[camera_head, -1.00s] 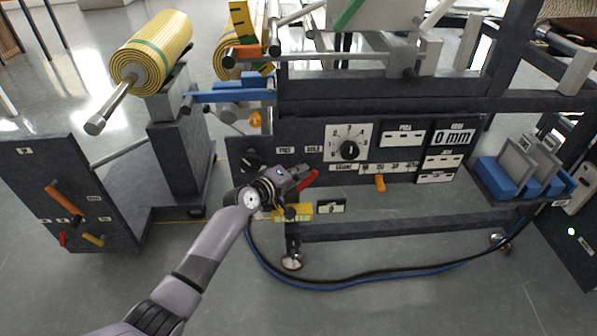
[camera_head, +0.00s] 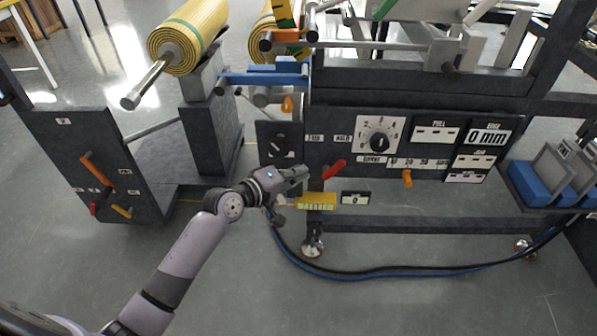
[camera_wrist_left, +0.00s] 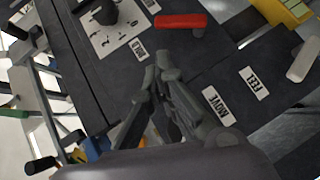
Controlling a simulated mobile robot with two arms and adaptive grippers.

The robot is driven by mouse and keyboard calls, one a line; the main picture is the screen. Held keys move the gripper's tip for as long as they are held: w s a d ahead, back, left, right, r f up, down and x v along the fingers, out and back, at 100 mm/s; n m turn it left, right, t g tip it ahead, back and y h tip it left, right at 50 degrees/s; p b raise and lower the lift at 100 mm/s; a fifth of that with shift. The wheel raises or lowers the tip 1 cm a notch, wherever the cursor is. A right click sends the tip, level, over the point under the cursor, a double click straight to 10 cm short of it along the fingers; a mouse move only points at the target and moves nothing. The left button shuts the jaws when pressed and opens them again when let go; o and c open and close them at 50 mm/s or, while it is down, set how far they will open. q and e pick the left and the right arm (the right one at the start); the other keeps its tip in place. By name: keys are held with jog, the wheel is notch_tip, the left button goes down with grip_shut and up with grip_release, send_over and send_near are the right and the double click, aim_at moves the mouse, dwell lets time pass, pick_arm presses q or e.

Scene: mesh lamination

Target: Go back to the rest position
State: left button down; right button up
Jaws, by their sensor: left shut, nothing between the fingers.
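My left gripper (camera_head: 303,174) is in front of the dark control panel of the machine, left of the red handle (camera_head: 334,169). In the left wrist view my gripper (camera_wrist_left: 163,62) has its fingers together with nothing between them. The red handle shows there too (camera_wrist_left: 180,21), beyond the fingertips and apart from them. A label reading MOVE (camera_wrist_left: 218,106) and one reading FEEL (camera_wrist_left: 253,83) lie to the right of the fingers. My right gripper is not in view.
The panel carries a round dial (camera_head: 380,139), an orange lever (camera_head: 407,178) and a yellow block (camera_head: 316,201). A yellow mesh roll (camera_head: 188,36) sits on a stand at the left. Blue and black cables (camera_head: 380,270) lie on the floor.

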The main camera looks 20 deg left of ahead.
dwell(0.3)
pick_arm(q)
jog(key=s+f+m+g+y, duration=0.5)
jog(key=s+f+m+g, duration=0.4)
jog(key=s+f, duration=1.8)
jog(key=s+a+f+m+g+p, duration=0.1)
jog(key=s+f+p, duration=0.2)
jog(key=s+p, duration=0.2)
jog(key=s+a+f+m+g+y+p, duration=0.1)
jog(key=s+p, duration=0.5)
jog(key=s, duration=0.6)
jog(key=s+a+f+g+p, duration=0.1)
jog(key=s+f+p, duration=0.3)
jog(key=s, duration=0.5)
jog(key=shift+a+f+m+y+p, duration=0.4)
jog(key=shift+a+p, duration=0.4)
jog(key=shift+p, duration=0.4)
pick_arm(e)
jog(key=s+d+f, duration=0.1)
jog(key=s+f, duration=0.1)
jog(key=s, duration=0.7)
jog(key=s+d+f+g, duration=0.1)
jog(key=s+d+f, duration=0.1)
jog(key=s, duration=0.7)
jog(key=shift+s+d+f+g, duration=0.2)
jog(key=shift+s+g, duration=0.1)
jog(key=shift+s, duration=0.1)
